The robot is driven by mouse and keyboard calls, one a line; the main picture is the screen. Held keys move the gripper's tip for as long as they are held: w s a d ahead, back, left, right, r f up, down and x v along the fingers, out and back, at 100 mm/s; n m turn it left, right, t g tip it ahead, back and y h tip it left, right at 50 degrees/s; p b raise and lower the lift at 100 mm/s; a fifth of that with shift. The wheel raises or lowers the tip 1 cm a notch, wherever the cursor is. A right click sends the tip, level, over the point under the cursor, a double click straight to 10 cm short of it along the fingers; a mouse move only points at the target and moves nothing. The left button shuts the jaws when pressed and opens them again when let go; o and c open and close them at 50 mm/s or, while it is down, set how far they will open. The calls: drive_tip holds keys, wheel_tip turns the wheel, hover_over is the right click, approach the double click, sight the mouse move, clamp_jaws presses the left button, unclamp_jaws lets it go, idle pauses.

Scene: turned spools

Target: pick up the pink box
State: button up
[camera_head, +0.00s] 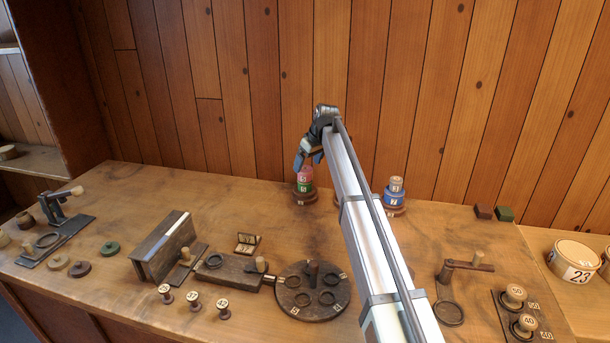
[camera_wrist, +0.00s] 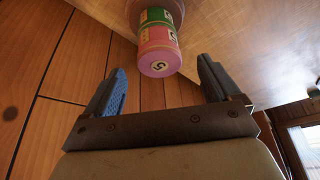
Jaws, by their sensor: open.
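The pink box (camera_head: 305,174) is a short round pink piece with a "5" on its end. It sits on a green piece (camera_head: 304,187), which stands on a dark round base (camera_head: 304,198) near the back wall. In the wrist view the pink box (camera_wrist: 157,52) shows with the green piece (camera_wrist: 160,16) beyond it. My gripper (camera_head: 307,160) is open and empty just above the pink box. In the wrist view the gap between its fingers (camera_wrist: 160,68) lines up with the pink box.
A blue stack (camera_head: 394,194) on a dark base stands to the right, past my arm. A round dark board (camera_head: 312,291) with rings lies in front. A wooden slotted block (camera_head: 164,247) stands at left. The plank wall (camera_head: 260,90) is close behind the stacks.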

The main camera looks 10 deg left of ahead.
sight(305, 168)
drive_tip(key=x, duration=0.4)
drive_tip(key=shift+w, duration=0.1)
drive_tip(key=shift+c, duration=0.3)
drive_tip(key=c, duration=1.1)
